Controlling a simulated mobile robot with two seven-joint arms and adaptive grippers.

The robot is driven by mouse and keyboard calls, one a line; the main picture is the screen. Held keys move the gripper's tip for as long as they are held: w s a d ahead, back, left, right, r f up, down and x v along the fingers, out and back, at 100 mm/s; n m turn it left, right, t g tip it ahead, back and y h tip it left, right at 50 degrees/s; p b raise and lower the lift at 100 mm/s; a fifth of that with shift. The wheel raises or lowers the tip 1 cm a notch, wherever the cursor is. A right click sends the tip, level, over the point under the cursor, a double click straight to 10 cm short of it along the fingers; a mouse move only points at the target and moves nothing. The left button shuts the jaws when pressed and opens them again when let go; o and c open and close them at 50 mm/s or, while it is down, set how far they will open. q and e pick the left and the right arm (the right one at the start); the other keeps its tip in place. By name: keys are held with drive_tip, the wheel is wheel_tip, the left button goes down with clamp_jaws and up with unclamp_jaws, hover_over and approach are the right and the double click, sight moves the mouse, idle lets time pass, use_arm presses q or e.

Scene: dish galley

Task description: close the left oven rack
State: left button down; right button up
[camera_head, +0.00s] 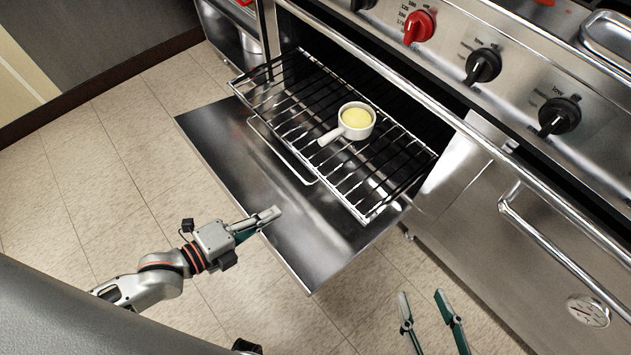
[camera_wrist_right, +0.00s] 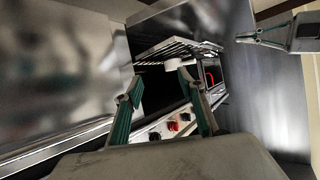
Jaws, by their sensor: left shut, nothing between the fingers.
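The oven rack (camera_head: 290,130) is a wire shelf pulled out of the left oven, above its lowered steel door (camera_head: 240,185). A small white handled pot (camera_head: 352,124) with yellow contents stands on the rack. In the right wrist view the rack (camera_wrist_right: 175,47) and the pot (camera_wrist_right: 173,64) also show. My left gripper (camera_head: 272,213) is shut and empty near the outer edge of the door, apart from the rack; it also shows in the right wrist view (camera_wrist_right: 245,38). My right gripper (camera_head: 422,294) is open and empty, right of the door and in front of the right-hand oven.
The right-hand oven door (camera_head: 475,185) is shut, with a long bar handle (camera_head: 508,212). Red (camera_head: 419,26) and black knobs (camera_head: 483,65) line the panel above. Tiled floor (camera_head: 110,150) lies clear to the left. A steel cabinet (camera_head: 230,30) stands beyond the rack.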

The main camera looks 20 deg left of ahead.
use_arm(q)
drive_tip(key=b, duration=0.2)
approach(323, 183)
drive_tip(key=b+x, duration=0.1)
drive_tip(key=x, duration=0.4)
drive_tip(key=shift+d+f, duration=0.2)
drive_tip(key=shift+w+d, duration=0.25)
drive_tip(key=shift+w, duration=0.25)
drive_tip(key=shift+r, duration=0.1)
use_arm(e)
drive_tip(key=a+m, duration=0.1)
drive_tip(key=a, duration=0.1)
drive_tip(key=a+m, duration=0.1)
drive_tip(key=shift+s+a+m+t+y, duration=0.3)
drive_tip(key=shift+a+y, duration=0.1)
use_arm(q)
drive_tip(key=shift+w, duration=0.1)
